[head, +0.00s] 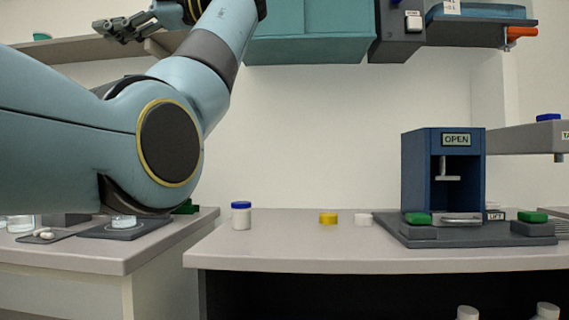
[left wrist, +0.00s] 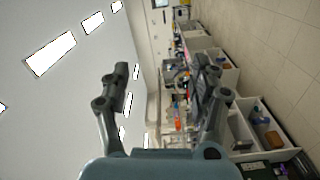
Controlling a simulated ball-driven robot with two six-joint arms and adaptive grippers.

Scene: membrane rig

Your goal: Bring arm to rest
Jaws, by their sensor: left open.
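My left arm reaches in from the left in the head view, bent at a large joint and rising toward the top. My left gripper (head: 124,27) is raised high at the upper left, in front of a wall shelf. In the left wrist view the two fingers of this gripper (left wrist: 165,85) stand wide apart with nothing between them. The gripper is open and empty, and that view looks sideways across the room. My right gripper is in neither view.
A blue press-like rig (head: 411,170) marked OPEN stands on a dark base at the right of the counter (head: 300,250). A blue-capped jar (head: 241,216), a yellow cap (head: 328,218) and a white cap (head: 363,220) stand left of it. A teal cabinet (head: 305,40) hangs above.

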